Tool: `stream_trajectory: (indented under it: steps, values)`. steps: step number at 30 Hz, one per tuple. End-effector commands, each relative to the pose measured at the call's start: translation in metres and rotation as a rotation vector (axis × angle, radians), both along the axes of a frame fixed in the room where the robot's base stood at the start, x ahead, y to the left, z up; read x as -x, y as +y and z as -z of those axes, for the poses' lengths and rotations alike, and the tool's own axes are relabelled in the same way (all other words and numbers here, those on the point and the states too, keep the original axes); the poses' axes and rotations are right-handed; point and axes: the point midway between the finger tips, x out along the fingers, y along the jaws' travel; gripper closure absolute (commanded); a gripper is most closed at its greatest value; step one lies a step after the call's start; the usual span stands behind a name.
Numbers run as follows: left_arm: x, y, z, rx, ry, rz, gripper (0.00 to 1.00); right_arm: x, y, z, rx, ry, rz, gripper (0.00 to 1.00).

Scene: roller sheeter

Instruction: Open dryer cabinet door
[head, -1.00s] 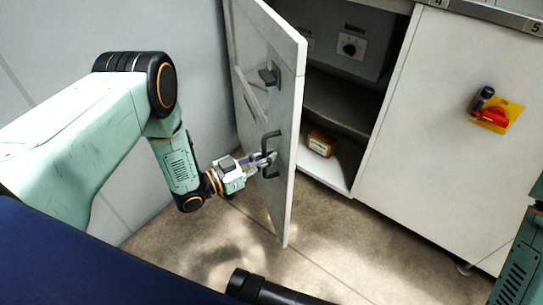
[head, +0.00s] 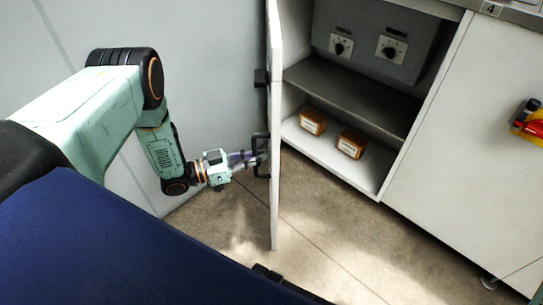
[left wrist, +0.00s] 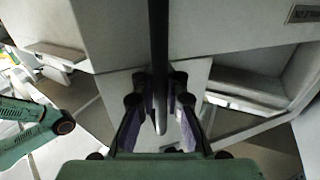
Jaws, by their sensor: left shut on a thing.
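The dryer cabinet door (head: 274,200) stands wide open in the head view, seen nearly edge-on. Its dark bar handle (head: 260,155) is on the door's outer face, on the left side. My left gripper (head: 256,160) is shut on this handle. In the left wrist view the dark handle bar (left wrist: 158,60) runs between the two fingers of the left gripper (left wrist: 160,110). The cabinet interior (head: 350,85) shows to the right of the door. My right gripper is not in view.
Inside are a shelf (head: 350,92), two dials on a grey panel (head: 368,45) and two small orange-brown boxes (head: 312,121) on the cabinet floor. A red and yellow switch (head: 530,125) is on the panel at right. Bare floor (head: 320,225) lies in front.

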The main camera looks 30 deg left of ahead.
Motion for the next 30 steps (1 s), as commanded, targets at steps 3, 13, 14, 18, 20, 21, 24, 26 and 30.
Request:
stream_trajectory:
  steps: [3, 13, 14, 18, 20, 21, 24, 26, 30]
  values:
    - [0.013, 0.021, 0.002, 0.003, 0.008, 0.0, 1.0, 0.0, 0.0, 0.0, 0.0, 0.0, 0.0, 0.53]
    - [0.041, 0.096, 0.004, 0.002, 0.009, -0.009, 1.0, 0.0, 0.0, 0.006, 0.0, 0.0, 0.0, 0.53]
    - [0.043, 0.102, 0.004, 0.002, 0.008, -0.009, 1.0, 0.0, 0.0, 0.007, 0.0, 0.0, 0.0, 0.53]
    - [0.05, 0.131, 0.004, 0.002, 0.009, -0.007, 1.0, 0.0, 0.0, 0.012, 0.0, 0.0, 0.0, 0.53]
    - [0.053, 0.141, 0.005, 0.002, 0.011, -0.007, 1.0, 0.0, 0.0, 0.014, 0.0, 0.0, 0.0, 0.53]
    - [0.054, 0.147, 0.005, 0.003, 0.011, -0.007, 1.0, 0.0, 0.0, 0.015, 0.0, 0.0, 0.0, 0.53]
    - [0.057, 0.159, 0.004, 0.004, 0.011, -0.006, 1.0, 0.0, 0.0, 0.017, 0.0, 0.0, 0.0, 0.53]
    - [0.057, 0.164, 0.004, 0.004, 0.011, -0.005, 1.0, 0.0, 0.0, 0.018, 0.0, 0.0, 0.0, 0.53]
    - [0.059, 0.173, 0.004, 0.004, 0.013, -0.005, 1.0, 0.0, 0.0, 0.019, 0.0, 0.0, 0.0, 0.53]
